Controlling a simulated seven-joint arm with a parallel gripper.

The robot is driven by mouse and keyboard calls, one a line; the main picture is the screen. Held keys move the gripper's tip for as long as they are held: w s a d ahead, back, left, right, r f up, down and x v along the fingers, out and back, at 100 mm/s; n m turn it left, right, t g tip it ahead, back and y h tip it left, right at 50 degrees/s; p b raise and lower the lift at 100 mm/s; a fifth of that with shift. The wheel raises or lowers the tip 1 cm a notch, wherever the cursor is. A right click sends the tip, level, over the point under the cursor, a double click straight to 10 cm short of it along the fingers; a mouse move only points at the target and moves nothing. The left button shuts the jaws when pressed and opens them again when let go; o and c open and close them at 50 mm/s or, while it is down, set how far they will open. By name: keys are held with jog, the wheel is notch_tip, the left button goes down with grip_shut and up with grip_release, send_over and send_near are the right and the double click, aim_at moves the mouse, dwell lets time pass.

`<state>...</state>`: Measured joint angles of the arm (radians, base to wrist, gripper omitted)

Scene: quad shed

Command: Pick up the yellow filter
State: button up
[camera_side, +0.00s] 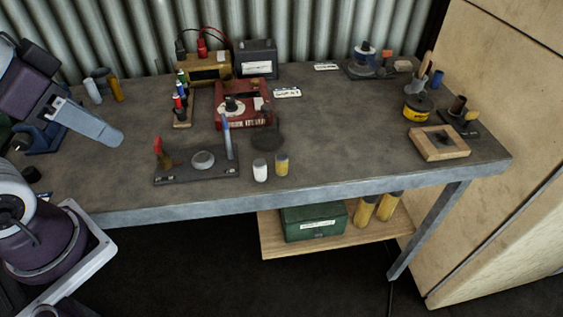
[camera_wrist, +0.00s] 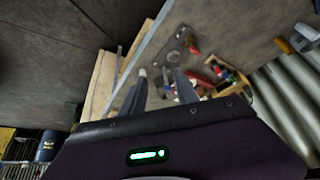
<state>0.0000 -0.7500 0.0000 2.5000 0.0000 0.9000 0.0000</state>
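Several small yellow cylinders could be the yellow filter, and I cannot tell which by looks alone. One with a grey top (camera_side: 282,165) stands upright near the bench's front edge, just right of a white cylinder (camera_side: 260,171). Another yellow cylinder (camera_side: 116,89) is at the back left, beside a white one (camera_side: 93,91). Two larger ones (camera_side: 364,211) stand on the lower shelf. My gripper (camera_side: 116,138) is at the left, above the bench and apart from all of these. In the wrist view, its two fingers (camera_wrist: 160,73) are spread with nothing visibly held between them.
A dark tray (camera_side: 197,177) with a red-handled tool lies left of the front cylinders. Behind stand a red box (camera_side: 243,118) and a tool rack (camera_side: 183,122). A wooden block (camera_side: 438,155) and yellow tin (camera_side: 418,107) are at right. Bench space right of the front cylinders is clear.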

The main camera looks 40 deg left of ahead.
jog(key=shift+c, duration=0.3)
jog(key=m+g, duration=0.6)
jog(key=m, duration=1.8)
send_over(281, 156)
jog(key=f, duration=1.5)
jog(key=shift+d+f, duration=0.25)
jog(key=shift+d, duration=0.15)
jog(key=f, duration=0.7)
jog(key=shift+a, duration=0.4)
grip_shut()
